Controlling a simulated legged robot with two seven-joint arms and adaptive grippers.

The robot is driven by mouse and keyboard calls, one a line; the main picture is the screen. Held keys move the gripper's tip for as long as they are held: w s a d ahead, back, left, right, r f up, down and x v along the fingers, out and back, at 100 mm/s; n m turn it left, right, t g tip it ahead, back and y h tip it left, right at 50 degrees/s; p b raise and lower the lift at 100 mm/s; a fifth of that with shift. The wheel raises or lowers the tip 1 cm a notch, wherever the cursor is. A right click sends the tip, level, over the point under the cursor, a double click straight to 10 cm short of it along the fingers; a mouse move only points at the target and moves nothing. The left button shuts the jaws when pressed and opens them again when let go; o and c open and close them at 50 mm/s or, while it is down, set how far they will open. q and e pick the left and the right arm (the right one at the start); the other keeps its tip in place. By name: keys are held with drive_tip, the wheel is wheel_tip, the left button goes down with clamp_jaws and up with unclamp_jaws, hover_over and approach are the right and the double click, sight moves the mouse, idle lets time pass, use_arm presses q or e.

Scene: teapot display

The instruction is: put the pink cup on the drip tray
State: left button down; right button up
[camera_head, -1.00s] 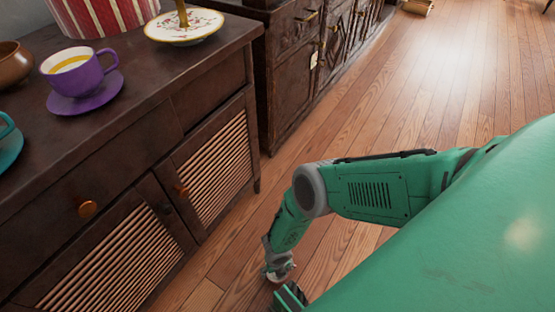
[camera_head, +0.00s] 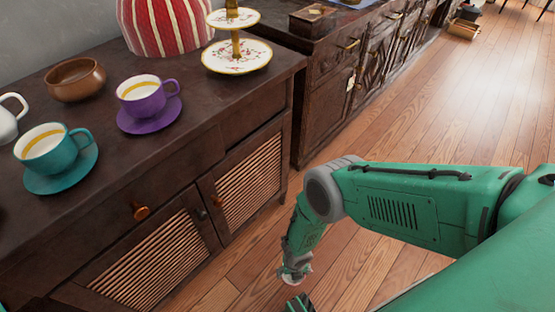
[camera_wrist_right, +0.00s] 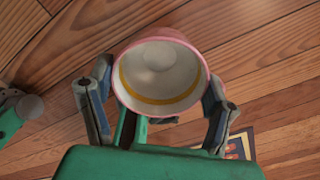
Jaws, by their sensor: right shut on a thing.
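The pink cup (camera_wrist_right: 158,58) shows in the right wrist view, its mouth facing the camera. It has a pink rim, a pale inside and a yellow band. My right gripper (camera_wrist_right: 158,88) is shut on it, with one finger on each side. The cup is over the wood floor. In the head view my right arm hangs low beside the cabinet, and its hand is mostly cut off at the bottom edge. The cup cannot be made out there. My left gripper is not in view. I cannot identify a drip tray in either view.
The dark cabinet top (camera_head: 215,128) holds a teal cup (camera_head: 45,152), a purple cup (camera_head: 141,98), a brown bowl (camera_head: 76,82), a striped cozy (camera_head: 166,25) and a tiered stand (camera_head: 237,62). Another cabinet (camera_head: 325,100) stands beyond. Bare floor (camera_head: 430,120) lies to the right.

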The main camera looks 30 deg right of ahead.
drive_tip(key=w+d+r+m+p, duration=0.15)
drive_tip(key=w+r+m, duration=0.3)
drive_tip(key=r, duration=0.45)
drive_tip(key=w+r+m+p, duration=0.2)
drive_tip(key=w+r+m, duration=0.25)
drive_tip(key=r, duration=0.55)
drive_tip(key=w+r+m+p, duration=0.1)
drive_tip(key=w+r+m, duration=0.35)
drive_tip(key=r, duration=0.45)
drive_tip(key=s+r+m+p, duration=0.2)
drive_tip(key=r+m, duration=0.7)
drive_tip(key=r, duration=0.7)
drive_tip(key=s+d+r+m+p, duration=0.1)
drive_tip(key=s+r+m+p, duration=0.2)
drive_tip(key=r+m, duration=0.6)
wheel_tip(320, 180, up, 8)
drive_tip(key=shift+s+d+f+m, duration=0.25)
drive_tip(key=shift+s+m, duration=0.1)
drive_tip(key=shift+s, duration=0.8)
drive_tip(key=shift+s, duration=0.1)
